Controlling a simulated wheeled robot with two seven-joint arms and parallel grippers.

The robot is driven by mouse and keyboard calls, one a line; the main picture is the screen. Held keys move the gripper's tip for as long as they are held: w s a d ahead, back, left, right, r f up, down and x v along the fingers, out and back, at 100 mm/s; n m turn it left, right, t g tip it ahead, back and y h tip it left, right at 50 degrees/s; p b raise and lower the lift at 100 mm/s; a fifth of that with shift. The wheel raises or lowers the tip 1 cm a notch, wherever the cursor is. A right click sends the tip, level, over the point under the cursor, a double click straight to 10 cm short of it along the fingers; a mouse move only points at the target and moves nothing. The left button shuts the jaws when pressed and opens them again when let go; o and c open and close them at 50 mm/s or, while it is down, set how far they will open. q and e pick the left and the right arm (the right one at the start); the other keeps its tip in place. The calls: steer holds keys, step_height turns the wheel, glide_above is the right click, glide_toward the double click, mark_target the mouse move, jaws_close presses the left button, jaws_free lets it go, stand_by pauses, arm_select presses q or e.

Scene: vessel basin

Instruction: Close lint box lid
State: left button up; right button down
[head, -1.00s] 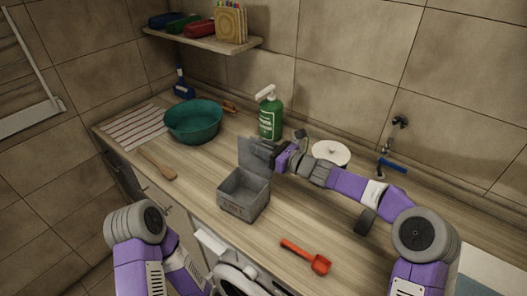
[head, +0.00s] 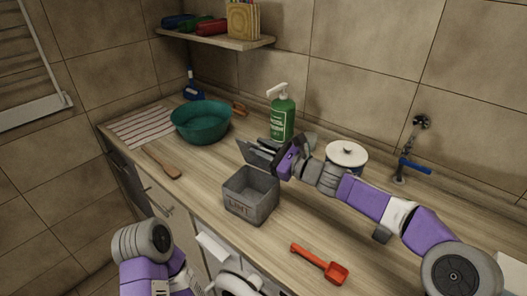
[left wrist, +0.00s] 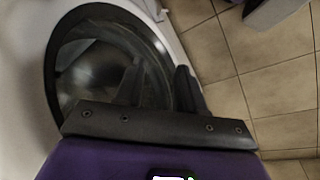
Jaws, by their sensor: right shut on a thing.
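The grey lint box (head: 250,204), with lettering on its front, stands open on the counter in the head view. Its grey lid (head: 257,153) is raised at the back, clearly tilted, and the box's inside shows. My right gripper (head: 279,156) is at the lid's right side and shut on it; the fingertips are partly hidden. In the left wrist view my left gripper (left wrist: 159,86) has its two dark fingers apart with nothing between them. It hangs in front of a round glass washer door (left wrist: 100,65), away from the box.
A green pump bottle (head: 282,117) stands behind the lid, and a white-lidded pot (head: 346,157) stands right of it. An orange scoop (head: 322,264) lies front right. The counter just left of the box is clear.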

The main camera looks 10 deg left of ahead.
steer(key=c, duration=1)
jaws_free()
steer(key=shift+c, duration=0.2)
steer(key=shift+d, duration=0.1)
steer(key=v, duration=0.7)
steer(key=shift+s+d, duration=0.15)
